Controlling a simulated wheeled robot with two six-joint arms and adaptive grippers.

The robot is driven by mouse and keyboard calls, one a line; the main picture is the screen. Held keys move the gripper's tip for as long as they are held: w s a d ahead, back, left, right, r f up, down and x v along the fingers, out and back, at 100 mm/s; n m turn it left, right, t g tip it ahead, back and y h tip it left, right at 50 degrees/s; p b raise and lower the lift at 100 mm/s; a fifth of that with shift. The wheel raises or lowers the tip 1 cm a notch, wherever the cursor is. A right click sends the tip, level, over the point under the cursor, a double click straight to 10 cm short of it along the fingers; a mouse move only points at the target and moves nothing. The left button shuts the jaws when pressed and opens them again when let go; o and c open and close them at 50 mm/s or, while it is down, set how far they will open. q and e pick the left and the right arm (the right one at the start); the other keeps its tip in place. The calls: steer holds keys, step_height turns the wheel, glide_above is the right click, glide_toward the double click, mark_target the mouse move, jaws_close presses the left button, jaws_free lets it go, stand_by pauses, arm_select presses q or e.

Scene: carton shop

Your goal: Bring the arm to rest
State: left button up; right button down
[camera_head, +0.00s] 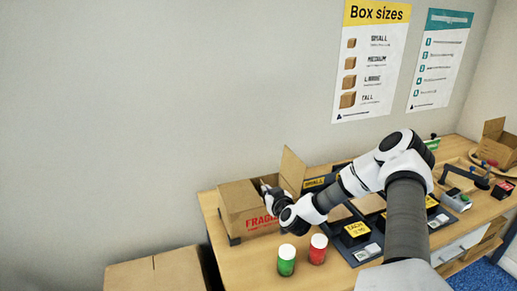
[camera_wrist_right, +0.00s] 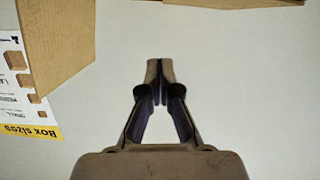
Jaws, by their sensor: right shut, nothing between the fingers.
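My right arm reaches across the bench in the head view. My right gripper (camera_head: 266,188) is at the open top of a cardboard carton marked FRAGILE (camera_head: 238,210), partly hidden by my wrist. Whether it is inside the carton or just above it, I cannot tell. In the right wrist view the fingers (camera_wrist_right: 160,72) are closed together with nothing between them. A cardboard flap (camera_wrist_right: 60,50) shows left of them, apart from the fingers, with the pale wall behind. My left gripper is in neither view.
A green jar (camera_head: 286,262) and a red jar (camera_head: 318,250) with white lids stand in front of the carton. Dark trays (camera_head: 368,252) lie under my arm. A tape dispenser (camera_head: 468,176) stands at the right. A closed carton (camera_head: 150,275) is lower left.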

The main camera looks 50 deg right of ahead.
steer(key=shift+s+a+r, duration=0.1)
steer(key=shift+s+a, duration=0.05)
steer(key=shift+s, duration=0.05)
steer(key=s+a+f+n+g+y, duration=0.1)
steer(key=a+f+n+y, duration=0.15)
steer(key=a+f, duration=0.4)
steer(key=s+a+f+n+g+y, duration=0.1)
steer(key=a+f+n+g+y, duration=0.2)
steer(key=a, duration=0.7)
steer(key=s+a+f+n+y, duration=0.15)
steer(key=a+f+n, duration=0.3)
steer(key=a, duration=0.45)
steer(key=s+a+f+g+y, duration=0.1)
steer(key=s+a+f+g, duration=0.3)
steer(key=s+a+f, duration=0.4)
steer(key=s+a+m+g, duration=0.3)
steer(key=s+m+g, duration=0.2)
steer(key=s, duration=1.1)
steer(key=shift+a+r+m, duration=0.15)
steer(key=shift+r+m, duration=0.15)
steer(key=shift+r, duration=0.1)
